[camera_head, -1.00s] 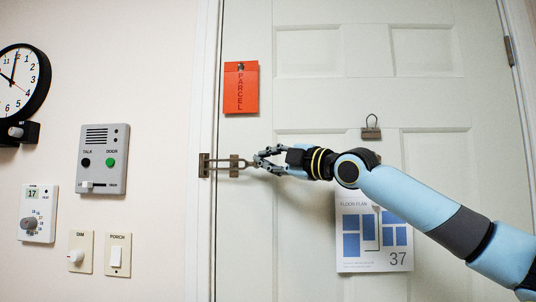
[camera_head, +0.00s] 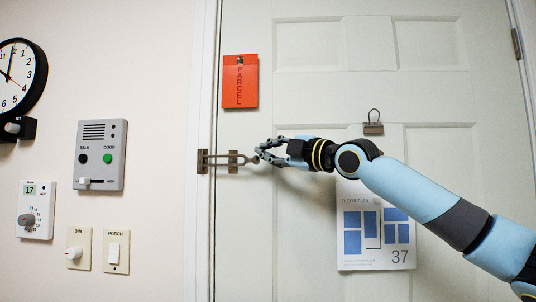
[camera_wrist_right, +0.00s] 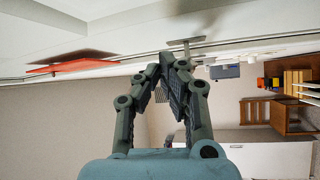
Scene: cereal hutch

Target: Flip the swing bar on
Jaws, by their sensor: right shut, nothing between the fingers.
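The swing bar (camera_head: 240,159) is a bronze-grey looped bar on the left edge of the door. It lies horizontally from its plate (camera_head: 203,161) on the door frame, across the gap and over a mount on the door. My right gripper (camera_head: 261,154) is shut and empty at the bar's right end. I cannot tell whether its fingertips touch the bar. In the right wrist view my fingers (camera_wrist_right: 167,62) come together close below a grey metal piece (camera_wrist_right: 187,43), likely part of the bar. My left gripper is out of view.
An orange parcel tag (camera_head: 240,82) hangs above the bar. A floor plan sheet (camera_head: 376,250) and a clip (camera_head: 373,129) are on the door near my right arm. An intercom (camera_head: 99,155), thermostat (camera_head: 36,210), switches (camera_head: 117,251) and a clock (camera_head: 18,75) are on the left wall.

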